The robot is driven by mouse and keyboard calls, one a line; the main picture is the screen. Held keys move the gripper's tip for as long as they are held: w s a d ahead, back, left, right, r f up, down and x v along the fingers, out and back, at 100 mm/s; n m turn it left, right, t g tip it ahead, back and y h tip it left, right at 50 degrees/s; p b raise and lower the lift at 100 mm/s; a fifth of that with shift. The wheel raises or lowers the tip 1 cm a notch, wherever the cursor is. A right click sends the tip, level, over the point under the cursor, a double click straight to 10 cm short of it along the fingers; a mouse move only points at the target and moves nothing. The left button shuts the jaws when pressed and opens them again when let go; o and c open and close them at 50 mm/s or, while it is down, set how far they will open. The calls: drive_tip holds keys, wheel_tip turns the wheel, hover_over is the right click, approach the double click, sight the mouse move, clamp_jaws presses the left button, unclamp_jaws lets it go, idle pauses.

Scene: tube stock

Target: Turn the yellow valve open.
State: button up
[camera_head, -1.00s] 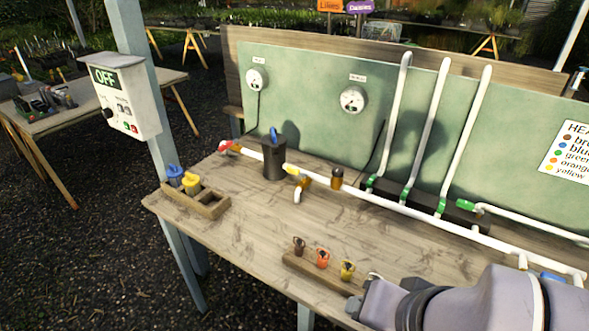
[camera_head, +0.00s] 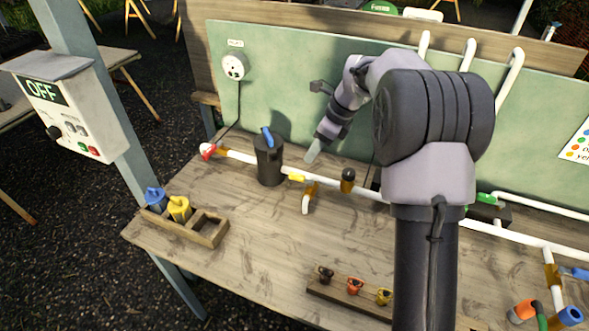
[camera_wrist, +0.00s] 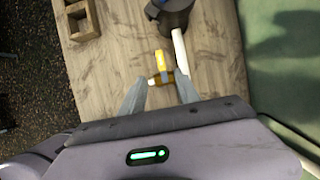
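The yellow valve handle (camera_head: 296,178) sits by the white pipe (camera_head: 345,186), right of the black canister (camera_head: 269,165). It lies roughly along the pipe, across a short brass branch (camera_head: 311,190) with a white downward spout (camera_head: 305,206). My gripper (camera_head: 312,152) is above and behind the handle in the head view, apart from it. In the wrist view, my gripper (camera_wrist: 160,92) is open and empty, its two fingers spread. The yellow handle (camera_wrist: 160,60) shows just beyond the fingertips, roughly centred between them. The pipe passes behind the right finger.
A red handle (camera_head: 208,151) is at the pipe's left end. A blue handle (camera_head: 267,137) tops the canister. A wooden rack (camera_head: 205,238) holds blue and yellow parts. A front holder (camera_head: 345,297) carries small coloured pieces. A green panel (camera_head: 290,75) stands behind. The middle bench is clear.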

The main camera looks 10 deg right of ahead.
sight(297, 174)
drive_tip(key=b+x, duration=0.3)
drive_tip(key=x, duration=0.8)
drive_tip(key=shift+w+a+f, duration=0.1)
drive_tip(key=shift+w+f, duration=0.05)
drive_tip(key=shift+f, duration=0.1)
clamp_jaws()
idle(0.7)
